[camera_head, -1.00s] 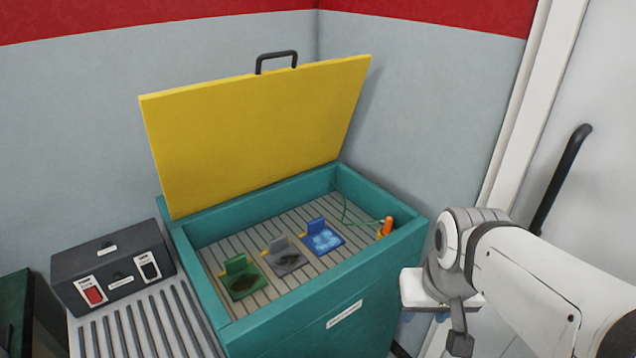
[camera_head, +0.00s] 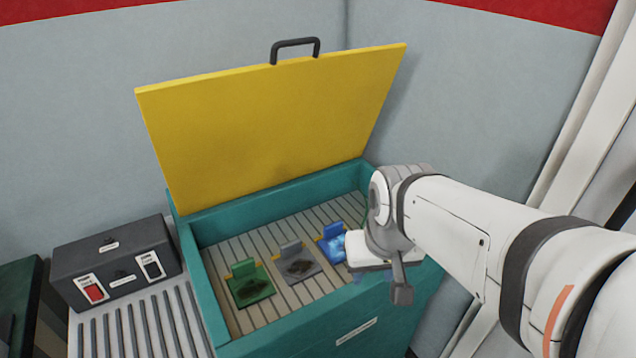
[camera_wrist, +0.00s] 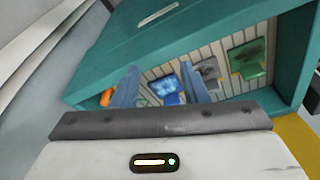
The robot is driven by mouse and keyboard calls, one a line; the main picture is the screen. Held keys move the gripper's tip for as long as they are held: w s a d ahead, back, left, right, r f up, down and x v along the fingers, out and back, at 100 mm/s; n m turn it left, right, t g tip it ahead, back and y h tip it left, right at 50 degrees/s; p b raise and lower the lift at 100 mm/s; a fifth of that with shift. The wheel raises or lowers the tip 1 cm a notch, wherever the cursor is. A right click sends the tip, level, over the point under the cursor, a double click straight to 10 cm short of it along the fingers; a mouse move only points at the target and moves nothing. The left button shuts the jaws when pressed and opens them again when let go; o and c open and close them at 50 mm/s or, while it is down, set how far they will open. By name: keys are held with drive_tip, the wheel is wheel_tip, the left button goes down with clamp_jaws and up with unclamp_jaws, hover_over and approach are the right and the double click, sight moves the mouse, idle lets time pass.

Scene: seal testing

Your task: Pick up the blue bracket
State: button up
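The blue bracket (camera_head: 331,238) lies on the slatted floor of the open teal chest (camera_head: 222,343), rightmost of three brackets. It has an upright tab and a flat plate with a lighter blue patch. My wrist hides its right part in the head view. In the wrist view, the blue bracket (camera_wrist: 166,89) shows between the two bluish fingers of my gripper (camera_wrist: 160,74). The fingers are open and apart, with nothing held. My gripper hangs above the front right of the chest; its height over the bracket is hard to tell.
A grey bracket (camera_head: 298,268) and a green bracket (camera_head: 248,285) lie left of the blue one. An orange object (camera_wrist: 106,97) is near the chest wall. The yellow lid (camera_head: 270,125) stands open behind. A dark switch box (camera_head: 115,262) is at the left.

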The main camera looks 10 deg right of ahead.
drive_tip(key=w+a+m+p, duration=0.1)
drive_tip(key=w+m, duration=0.2)
drive_tip(key=w, duration=0.4)
drive_tip(key=m+g+p, duration=0.2)
drive_tip(key=m+p, duration=0.1)
drive_tip(key=m, duration=0.7)
hover_over(333, 223)
drive_tip(key=f, duration=1.1)
drive_tip(key=shift+s+d+f, duration=0.2)
drive_tip(key=shift+s, duration=0.2)
drive_tip(key=f, duration=0.2)
drive_tip(key=f+p, duration=0.1)
drive_tip(key=f, duration=0.5)
drive_tip(key=shift+w+a+p, duration=0.15)
drive_tip(key=shift+w+p, duration=0.15)
drive_tip(key=shift+w, duration=0.1)
drive_tip(key=shift+c, duration=0.4)
clamp_jaws()
drive_tip(key=shift+r, duration=0.15)
